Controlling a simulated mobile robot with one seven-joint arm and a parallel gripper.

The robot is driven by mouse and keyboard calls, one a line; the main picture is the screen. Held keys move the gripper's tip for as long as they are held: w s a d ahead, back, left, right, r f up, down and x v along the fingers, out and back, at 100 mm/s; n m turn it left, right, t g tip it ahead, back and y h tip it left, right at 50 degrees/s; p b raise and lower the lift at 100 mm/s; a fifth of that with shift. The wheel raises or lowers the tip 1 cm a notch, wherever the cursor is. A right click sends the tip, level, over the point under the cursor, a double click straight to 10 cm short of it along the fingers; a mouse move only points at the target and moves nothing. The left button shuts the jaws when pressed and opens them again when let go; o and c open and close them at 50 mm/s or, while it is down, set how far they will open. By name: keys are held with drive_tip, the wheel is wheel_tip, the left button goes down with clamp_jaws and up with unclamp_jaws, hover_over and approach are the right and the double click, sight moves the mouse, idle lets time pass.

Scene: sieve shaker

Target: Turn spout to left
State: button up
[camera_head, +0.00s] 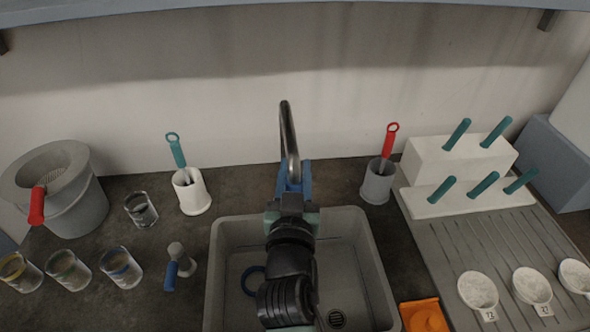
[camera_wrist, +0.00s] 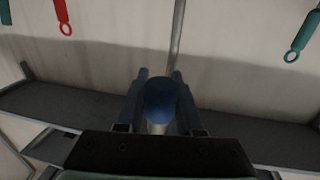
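The spout (camera_head: 289,140) is a thin curved metal pipe rising behind the sink, with its free end hidden or pointing along my view. A blue sleeve or grip (camera_head: 307,177) sits low on it. My gripper (camera_head: 293,185) reaches over the sink to this blue part. In the wrist view, the two fingers of my gripper (camera_wrist: 160,85) stand on both sides of the blue grip (camera_wrist: 160,103) with no clear gap, so they look shut on it. The pipe (camera_wrist: 177,40) runs toward the top there. My arm hides the spout's base in the head view.
The grey sink (camera_head: 222,270) lies under my arm. A white holder (camera_head: 192,197) with a teal tool stands left, a grey holder (camera_head: 377,187) with a red tool right. Glasses and a bucket (camera_head: 75,215) stand far left; a drainboard (camera_head: 500,240) with dishes lies right.

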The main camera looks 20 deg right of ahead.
clamp_jaws()
idle(1.0)
